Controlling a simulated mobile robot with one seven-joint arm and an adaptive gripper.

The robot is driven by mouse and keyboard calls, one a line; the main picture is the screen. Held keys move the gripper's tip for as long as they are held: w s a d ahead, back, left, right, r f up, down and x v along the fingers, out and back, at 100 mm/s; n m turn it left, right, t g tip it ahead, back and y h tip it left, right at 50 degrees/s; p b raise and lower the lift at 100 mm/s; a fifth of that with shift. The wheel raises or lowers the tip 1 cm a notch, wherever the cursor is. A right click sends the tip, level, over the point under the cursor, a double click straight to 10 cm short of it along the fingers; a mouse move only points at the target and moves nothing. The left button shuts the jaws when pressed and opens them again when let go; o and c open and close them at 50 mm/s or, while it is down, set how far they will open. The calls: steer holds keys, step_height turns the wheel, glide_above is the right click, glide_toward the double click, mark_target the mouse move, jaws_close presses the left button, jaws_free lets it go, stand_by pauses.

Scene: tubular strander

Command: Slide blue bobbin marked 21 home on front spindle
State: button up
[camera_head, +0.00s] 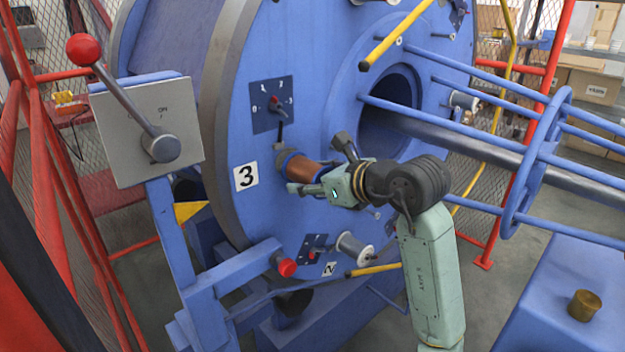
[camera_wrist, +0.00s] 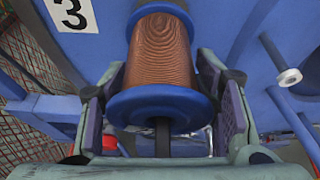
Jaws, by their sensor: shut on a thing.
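A bobbin of copper-coloured wire with blue flanges (camera_head: 309,170) is between my gripper's fingers, beside the large blue disc (camera_head: 330,70). No number 21 shows on it. In the wrist view, the bobbin (camera_wrist: 160,55) points away from me, its near blue flange (camera_wrist: 160,106) between the two fingers. My gripper (camera_wrist: 165,110) is shut on it; it also shows in the head view (camera_head: 318,172). A dark bar (camera_wrist: 162,138) shows below the near flange; I cannot tell if it is the spindle. The bobbin hides its own far seat, so contact there cannot be told.
A number 3 plate (camera_head: 246,176) and a dial plate (camera_head: 272,104) are on the disc close by. A red-knobbed lever (camera_head: 85,50) stands at left. Blue tubes (camera_head: 450,125) run to the right.

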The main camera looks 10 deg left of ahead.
steer(key=c, duration=0.9)
steer(key=shift+w+a, duration=0.1)
steer(key=shift+a, duration=0.15)
steer(key=shift+w+a, duration=0.1)
steer(key=shift+w+a+r, duration=0.1)
